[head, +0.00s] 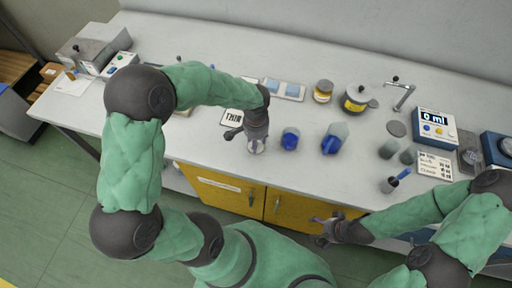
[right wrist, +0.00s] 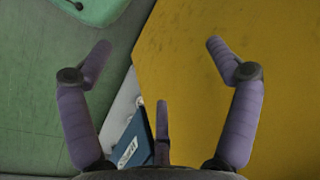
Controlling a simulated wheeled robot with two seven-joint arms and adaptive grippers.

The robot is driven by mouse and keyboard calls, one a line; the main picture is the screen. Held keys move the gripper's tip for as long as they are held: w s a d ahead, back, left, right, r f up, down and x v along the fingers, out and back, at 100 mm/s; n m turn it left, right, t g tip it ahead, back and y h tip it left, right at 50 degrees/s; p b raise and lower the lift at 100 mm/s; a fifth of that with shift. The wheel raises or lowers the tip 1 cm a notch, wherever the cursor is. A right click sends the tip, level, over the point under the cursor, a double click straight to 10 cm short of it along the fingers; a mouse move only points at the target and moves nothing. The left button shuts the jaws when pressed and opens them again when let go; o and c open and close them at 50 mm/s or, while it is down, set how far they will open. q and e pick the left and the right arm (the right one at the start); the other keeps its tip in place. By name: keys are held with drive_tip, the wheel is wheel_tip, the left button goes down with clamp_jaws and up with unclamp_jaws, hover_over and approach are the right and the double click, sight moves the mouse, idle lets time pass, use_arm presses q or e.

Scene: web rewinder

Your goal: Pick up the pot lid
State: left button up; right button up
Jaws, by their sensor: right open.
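A grey pot (head: 355,104) with a yellow label stands toward the back of the counter, right of centre. Its grey lid (head: 361,91) with a dark knob appears to sit on top. My right gripper (head: 318,230) is low in front of the counter's front edge, well apart from the pot. In the right wrist view its fingers (right wrist: 160,55) are spread and empty, facing a yellow cabinet panel. My left gripper (head: 256,146) is pointed down over the front of the counter, at or close to a small pale cup-like object. Its finger opening is too small to tell.
Two blue-and-grey cups (head: 335,138) stand between my left gripper and the pot. A jar (head: 323,91) is left of the pot; a flat grey disc (head: 396,129) and a tap (head: 402,94) are right. Grey cups (head: 389,149) and a display box (head: 435,126) stand further right.

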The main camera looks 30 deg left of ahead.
use_arm(q)
drive_tip(key=c, duration=0.8)
drive_tip(key=shift+c, duration=0.2)
